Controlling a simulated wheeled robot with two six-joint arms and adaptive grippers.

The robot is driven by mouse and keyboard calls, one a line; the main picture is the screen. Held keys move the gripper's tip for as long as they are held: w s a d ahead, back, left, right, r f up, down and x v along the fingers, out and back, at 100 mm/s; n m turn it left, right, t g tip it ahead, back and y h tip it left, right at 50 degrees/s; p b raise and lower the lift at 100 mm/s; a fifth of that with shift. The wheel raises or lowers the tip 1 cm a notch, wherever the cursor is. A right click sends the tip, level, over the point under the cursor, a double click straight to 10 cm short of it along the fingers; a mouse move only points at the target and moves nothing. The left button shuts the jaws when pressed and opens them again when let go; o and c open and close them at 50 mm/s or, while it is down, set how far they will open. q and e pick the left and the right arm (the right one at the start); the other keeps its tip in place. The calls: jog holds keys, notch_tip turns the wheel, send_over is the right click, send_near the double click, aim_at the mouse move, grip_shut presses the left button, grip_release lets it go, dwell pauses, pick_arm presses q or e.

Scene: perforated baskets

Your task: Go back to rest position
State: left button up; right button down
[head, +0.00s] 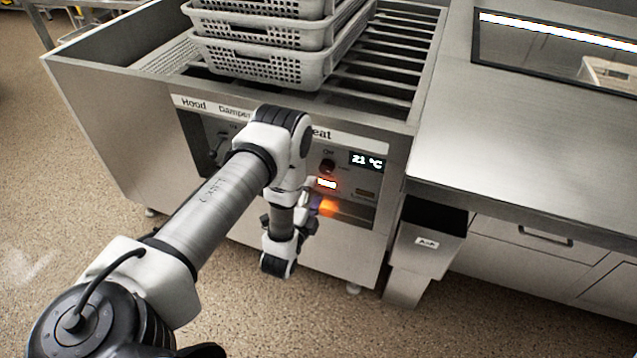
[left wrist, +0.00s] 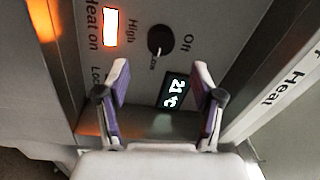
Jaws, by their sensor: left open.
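My left gripper (left wrist: 160,90) is open and empty in the left wrist view, its two purple-padded fingers apart in front of the machine's control panel. A dark heat knob (left wrist: 160,40) and a lit display (left wrist: 173,92) show just beyond the fingers. In the head view my left arm reaches in from the lower left to the front of the steel machine (head: 110,130). There the gripper (head: 316,207) is partly hidden by my wrist, close to the panel. My right gripper is in neither view.
Stacked grey perforated baskets (head: 262,68) stand on the machine's slatted top (head: 400,50). The display (head: 367,161) reads 21 °C and a heat lamp is lit white. A steel counter (head: 530,150) and a narrow bin (head: 425,240) stand to the right. Speckled floor (head: 60,210) is clear at left.

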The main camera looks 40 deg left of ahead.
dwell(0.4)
pick_arm(q)
jog(key=w+d+r+h, duration=0.1)
jog(key=d+r, duration=0.2)
jog(key=d, duration=0.1)
jog(key=s+d+f+n+g+h, duration=0.2)
jog(key=s+d+f+g, duration=0.4)
jog(key=s+f, duration=0.1)
jog(key=s+d+f+n+g+h, duration=0.1)
jog(key=s+f+n+g, duration=0.35)
jog(key=s, duration=0.75)
jog(key=s+d+f+n+g, duration=0.1)
jog(key=s+n+g, duration=0.5)
jog(key=s, duration=0.5)
notch_tip(320, 180, up, 13)
jog(key=s+g+p, duration=0.1)
jog(key=p, duration=1.2)
jog(key=shift+d+n+g, duration=0.2)
jog(key=shift+n+g, duration=0.15)
jog(key=shift+n, duration=0.1)
